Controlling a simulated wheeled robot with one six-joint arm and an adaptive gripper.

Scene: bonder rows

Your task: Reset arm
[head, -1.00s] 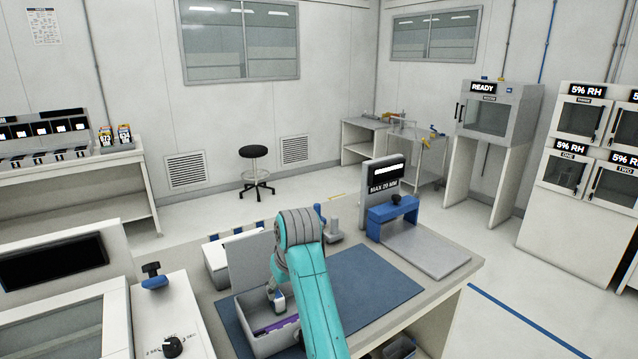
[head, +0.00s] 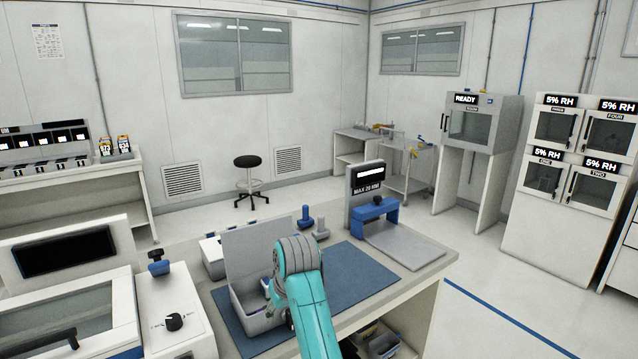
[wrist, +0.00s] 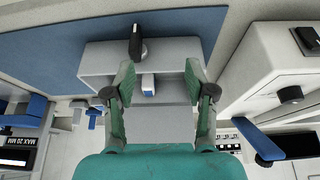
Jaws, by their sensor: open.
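My teal arm (head: 310,305) reaches over the bench in the head view, and my gripper is mostly hidden behind it there. In the wrist view my gripper (wrist: 160,85) is open, with its two green fingers apart and nothing held between them. Beyond the fingers is the grey box (head: 243,306) with its lid (head: 258,252) standing open. The box also shows in the wrist view (wrist: 95,60). A white piece with a blue end (wrist: 148,84) and a black upright piece (wrist: 136,42) appear around the box.
The box stands on a blue mat (head: 352,276). A grey stand with a blue bridge and MAX 20 MM sign (head: 366,184) is at its right. A white machine with a black knob (head: 173,322) stands close at left. A stool (head: 248,163) stands on clear floor behind.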

